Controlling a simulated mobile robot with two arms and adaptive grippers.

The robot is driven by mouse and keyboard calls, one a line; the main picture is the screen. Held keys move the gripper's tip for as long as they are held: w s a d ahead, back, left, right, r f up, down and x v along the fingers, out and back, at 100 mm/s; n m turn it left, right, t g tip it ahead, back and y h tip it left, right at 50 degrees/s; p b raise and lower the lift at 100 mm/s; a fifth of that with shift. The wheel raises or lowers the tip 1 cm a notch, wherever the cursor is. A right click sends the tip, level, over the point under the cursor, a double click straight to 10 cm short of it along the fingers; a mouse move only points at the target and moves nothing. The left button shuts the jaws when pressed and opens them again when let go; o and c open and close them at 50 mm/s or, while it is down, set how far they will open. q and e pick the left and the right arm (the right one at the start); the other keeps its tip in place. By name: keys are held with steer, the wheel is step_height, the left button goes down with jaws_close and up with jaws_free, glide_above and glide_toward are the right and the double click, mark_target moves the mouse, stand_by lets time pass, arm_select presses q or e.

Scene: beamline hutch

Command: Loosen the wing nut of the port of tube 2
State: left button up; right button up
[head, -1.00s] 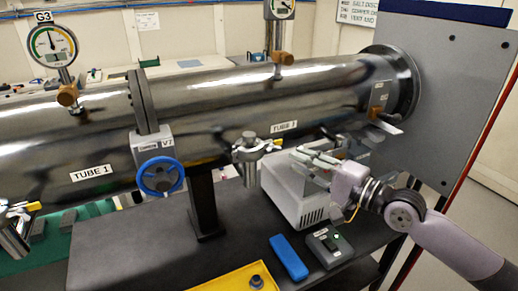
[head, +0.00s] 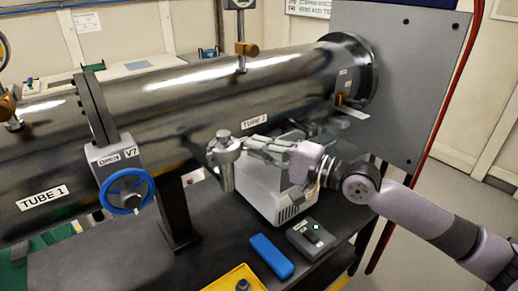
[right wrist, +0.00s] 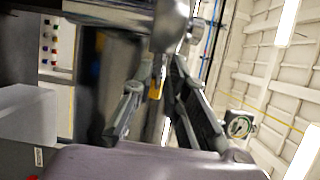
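The metal tube 2 (head: 290,97) runs to a round flange at the right, with its label below. Its port (head: 226,165) hangs under the tube, just left of my right gripper (head: 250,146). In the right wrist view, my right gripper (right wrist: 160,92) has its two fingers apart. The yellow wing nut (right wrist: 156,88) shows between the fingertips, nearer the left one; I cannot tell whether they touch. In the head view the gripper hides the wing nut. My left gripper is not in view.
Valve V7 with a blue handwheel (head: 126,191) stands left of the port. A white box (head: 272,190) is below my right gripper. A blue block (head: 271,256), a grey switch box (head: 311,238) and a yellow tray (head: 235,278) lie on the dark bench.

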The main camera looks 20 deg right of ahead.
jaws_close()
stand_by(0.3)
steer(key=shift+s+a+r+n+g+h+p, duration=0.15)
steer(key=shift+n+h+p, duration=1)
steer(key=shift+n+p, duration=0.9)
steer(key=shift+w+a+r+n+g+h+p, duration=0.1)
steer(key=shift+r+n+g+h+p, duration=0.1)
steer(key=shift+n+h+p, duration=1.35)
steer(key=shift+s+a+r+n+g+h+p, duration=0.15)
steer(key=shift+n+h+p, duration=0.55)
steer(key=shift+n+p, duration=1.75)
steer(key=shift+n+b, duration=0.35)
steer(key=shift+n, duration=0.2)
